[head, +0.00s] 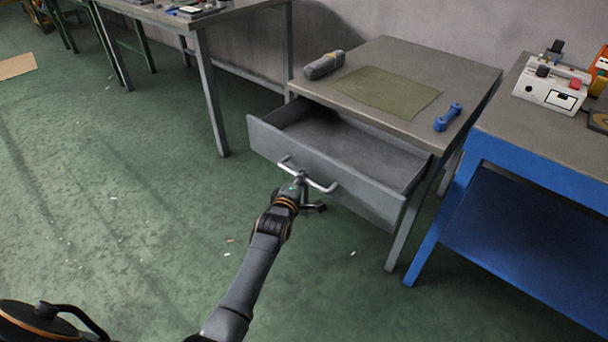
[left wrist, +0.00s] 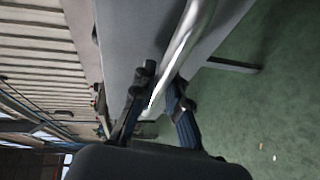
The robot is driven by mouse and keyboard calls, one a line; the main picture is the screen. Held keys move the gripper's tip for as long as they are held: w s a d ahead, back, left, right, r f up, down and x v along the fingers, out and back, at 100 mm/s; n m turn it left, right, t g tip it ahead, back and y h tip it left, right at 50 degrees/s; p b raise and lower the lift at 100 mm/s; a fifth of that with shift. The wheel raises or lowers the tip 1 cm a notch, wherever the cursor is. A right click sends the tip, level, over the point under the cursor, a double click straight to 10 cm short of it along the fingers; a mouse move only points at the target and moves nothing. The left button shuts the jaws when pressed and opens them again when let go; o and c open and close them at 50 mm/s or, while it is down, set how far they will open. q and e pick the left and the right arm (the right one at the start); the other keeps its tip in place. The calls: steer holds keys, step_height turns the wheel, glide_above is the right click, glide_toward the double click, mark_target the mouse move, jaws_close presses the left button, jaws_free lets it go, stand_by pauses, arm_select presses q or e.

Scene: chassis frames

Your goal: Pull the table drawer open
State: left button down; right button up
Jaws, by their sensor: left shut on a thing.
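The table drawer (head: 325,172) is grey and stands pulled well out of the table (head: 420,62), so its empty inside shows. A pale metal bar handle (head: 325,187) runs across the drawer front. My left gripper (head: 301,179) is shut on the handle near its middle. In the left wrist view the fingers of my left gripper (left wrist: 158,100) sit either side of the shiny handle bar (left wrist: 190,35), with the drawer front (left wrist: 130,40) behind. My right gripper is not in view.
On the tabletop lie a dark grey roll-like object (head: 324,65), an olive mat (head: 385,91) and a blue dumbbell-shaped object (head: 448,117). A blue bench (head: 545,150) stands close at the right. Another grey table (head: 240,12) is at the back left. The green floor (head: 130,190) at left is largely clear.

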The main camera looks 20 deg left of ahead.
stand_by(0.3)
arm_select(q)
steer(key=c, duration=1.3)
jaws_free()
steer(key=shift+c, duration=0.2)
steer(key=shift+s, duration=0.15)
steer(key=s+r, duration=0.2)
steer(key=s, duration=0.9)
steer(key=shift+s+d, duration=0.3)
